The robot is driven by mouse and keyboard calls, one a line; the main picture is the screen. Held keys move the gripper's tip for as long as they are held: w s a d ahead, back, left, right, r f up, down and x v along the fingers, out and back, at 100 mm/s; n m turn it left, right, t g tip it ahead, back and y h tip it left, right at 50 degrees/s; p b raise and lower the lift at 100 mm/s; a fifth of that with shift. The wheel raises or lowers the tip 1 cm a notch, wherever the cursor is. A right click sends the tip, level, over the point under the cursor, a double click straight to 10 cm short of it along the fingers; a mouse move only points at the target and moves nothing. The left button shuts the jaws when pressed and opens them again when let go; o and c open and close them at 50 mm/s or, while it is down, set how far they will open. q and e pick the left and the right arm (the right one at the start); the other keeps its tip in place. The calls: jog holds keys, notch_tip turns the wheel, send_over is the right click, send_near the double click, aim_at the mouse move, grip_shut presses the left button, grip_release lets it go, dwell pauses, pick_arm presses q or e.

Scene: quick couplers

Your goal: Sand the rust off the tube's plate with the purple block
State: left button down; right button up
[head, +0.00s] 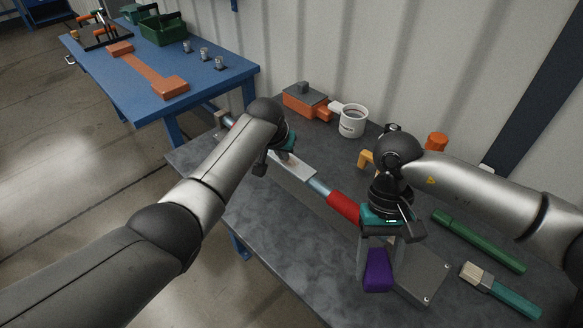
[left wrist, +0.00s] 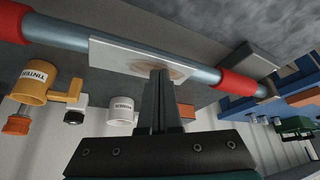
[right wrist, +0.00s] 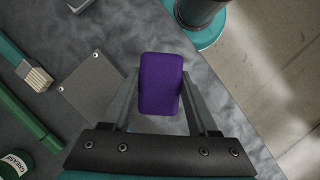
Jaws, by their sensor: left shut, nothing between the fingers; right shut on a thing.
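The tube (head: 318,186) lies across the grey bench with red sleeves (head: 343,207) on it. Its pale plate (head: 296,170) also shows in the left wrist view (left wrist: 108,55), with a brownish rust patch (left wrist: 145,67) near its middle. My left gripper (left wrist: 160,74) is shut and empty, its tips at the plate's edge over part of the rust; I cannot tell if they touch. My right gripper (right wrist: 160,88) is shut on the purple block (right wrist: 160,70), which also shows in the head view (head: 378,277), held near the bench's front, away from the plate.
A grey metal sheet (head: 424,277) lies beside the purple block. A green marker-like stick (head: 478,240) and a brush (head: 500,290) lie at right. A white mug (head: 352,121) and an orange-grey box (head: 305,101) stand behind the tube. A blue table (head: 140,75) stands at back left.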

aim_at(283, 164)
pick_arm(q)
jog(key=shift+f, duration=0.25)
pick_arm(e)
jog(key=shift+f, duration=0.1)
